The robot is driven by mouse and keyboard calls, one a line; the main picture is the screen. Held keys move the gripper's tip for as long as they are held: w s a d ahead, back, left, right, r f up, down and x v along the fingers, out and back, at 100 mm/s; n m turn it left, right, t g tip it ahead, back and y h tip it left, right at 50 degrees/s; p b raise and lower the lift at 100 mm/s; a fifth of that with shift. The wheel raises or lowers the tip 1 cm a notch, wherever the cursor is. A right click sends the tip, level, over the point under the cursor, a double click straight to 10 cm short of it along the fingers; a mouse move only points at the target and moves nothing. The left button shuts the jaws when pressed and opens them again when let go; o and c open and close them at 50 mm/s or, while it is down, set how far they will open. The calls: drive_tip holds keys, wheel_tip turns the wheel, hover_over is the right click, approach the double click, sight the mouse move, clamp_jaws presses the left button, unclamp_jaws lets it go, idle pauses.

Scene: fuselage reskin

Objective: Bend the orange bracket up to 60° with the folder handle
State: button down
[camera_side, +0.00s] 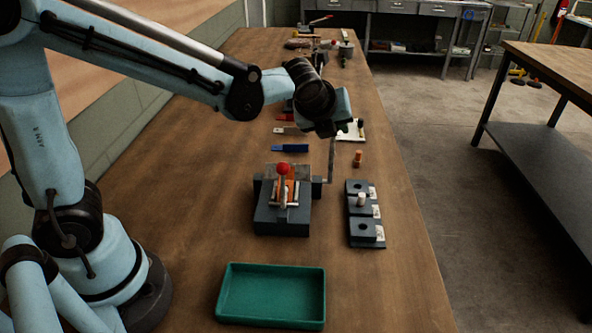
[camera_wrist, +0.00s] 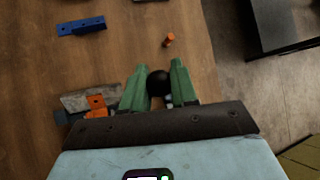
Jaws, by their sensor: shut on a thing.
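The folder (camera_side: 268,217) is a dark grey block on the wooden bench, with a red-knobbed lever (camera_side: 283,170) at its middle. The orange bracket (camera_side: 291,190) sits in it, partly hidden by that lever; its bend angle is too small to tell. It also shows in the wrist view (camera_wrist: 97,104), left of my fingers. The folder handle (camera_side: 331,163) is a thin grey rod standing nearly upright at the folder's right side. My gripper (camera_wrist: 160,88) has its green fingers shut around the handle's black knob (camera_wrist: 158,82). In the side view my gripper (camera_side: 333,132) is at the rod's top.
A green tray (camera_side: 271,321) lies in front of the folder. A dark gauge block with holes (camera_side: 358,232) stands to the right. A small orange cylinder (camera_side: 357,158) and a blue piece (camera_side: 290,148) lie behind. The bench's right edge is clear.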

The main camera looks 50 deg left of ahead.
drive_tip(key=shift+t+y, duration=0.5)
drive_tip(key=shift+t, duration=0.1)
drive_tip(key=shift+s+d+f, duration=0.15)
drive_tip(key=shift+s+d, duration=0.85)
drive_tip(key=shift+s+d+f, duration=0.1)
drive_tip(key=shift+s+d, duration=0.85)
drive_tip(key=shift+d, duration=0.05)
drive_tip(key=shift+s, duration=0.1)
drive_tip(key=c, duration=0.9)
unclamp_jaws()
drive_tip(key=v, duration=1.2)
